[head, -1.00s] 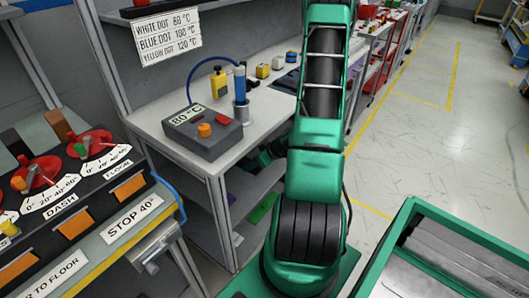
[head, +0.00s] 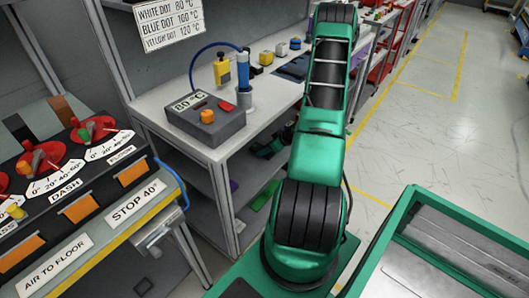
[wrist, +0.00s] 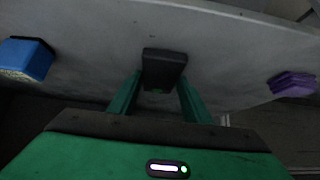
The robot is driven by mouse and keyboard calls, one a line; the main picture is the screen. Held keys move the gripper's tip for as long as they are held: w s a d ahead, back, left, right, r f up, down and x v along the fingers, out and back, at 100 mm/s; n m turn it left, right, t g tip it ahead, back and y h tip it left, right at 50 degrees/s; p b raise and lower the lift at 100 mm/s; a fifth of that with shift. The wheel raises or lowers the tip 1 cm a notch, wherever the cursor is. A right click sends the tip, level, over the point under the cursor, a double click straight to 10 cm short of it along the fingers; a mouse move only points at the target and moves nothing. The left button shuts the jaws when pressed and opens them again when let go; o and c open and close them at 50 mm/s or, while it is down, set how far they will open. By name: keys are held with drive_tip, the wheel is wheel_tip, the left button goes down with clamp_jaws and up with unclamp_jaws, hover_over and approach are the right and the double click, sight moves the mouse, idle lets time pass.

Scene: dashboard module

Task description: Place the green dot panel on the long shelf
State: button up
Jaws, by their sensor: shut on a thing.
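My gripper (wrist: 160,95) shows in the wrist view with its two green fingers closed on a small dark block (wrist: 163,66). No green dot shows on the side of the block facing me, so I cannot tell whether it is the green dot panel. The block is in front of or against a broad grey surface (wrist: 230,50); I cannot tell whether it touches. In the head view my arm reaches down beside the workbench, and the gripper end is mostly hidden under the bench top. A green flat piece (head: 265,195) lies on a shelf (head: 190,178) below the bench top.
In the wrist view a blue block (wrist: 26,58) is at left and a purple piece (wrist: 291,84) at right. The bench top (head: 270,95) carries an 80 °C box (head: 205,118). A control panel (head: 70,200) stands at left, a green-rimmed cart (head: 405,205) at right.

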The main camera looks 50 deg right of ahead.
drive_tip(key=shift+f, duration=0.65)
drive_tip(key=o, duration=1.4)
drive_tip(key=v, duration=1.2)
drive_tip(key=shift+a, duration=0.1)
